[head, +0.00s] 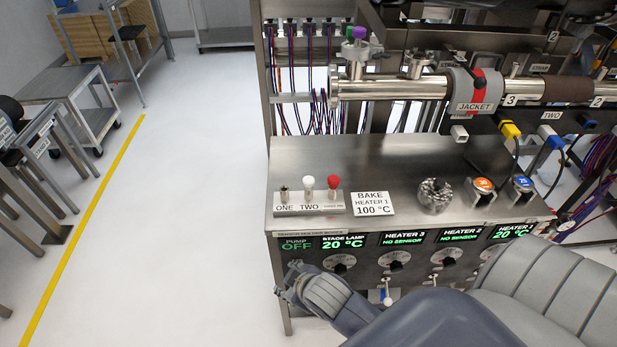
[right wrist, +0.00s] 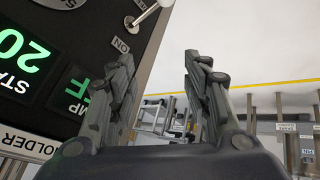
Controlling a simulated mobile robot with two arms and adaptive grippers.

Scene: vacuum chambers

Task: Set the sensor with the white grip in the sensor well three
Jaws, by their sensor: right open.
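The sensor with the white grip (head: 308,184) stands upright in the small metal holder (head: 340,210) on the bench's left side. A sensor with a red grip (head: 333,184) stands to its right. Sensor well three is not clearly identifiable. A label "3" (head: 510,100) sits on the steel pipe (head: 390,90), right of the grey jacket (head: 475,90). My right gripper (head: 288,285) is low, in front of the bench's left front edge, below the holder. In the right wrist view the right gripper (right wrist: 157,75) is open and empty beside the control panel. My left gripper is not in view.
Open floor (head: 200,170) lies left.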

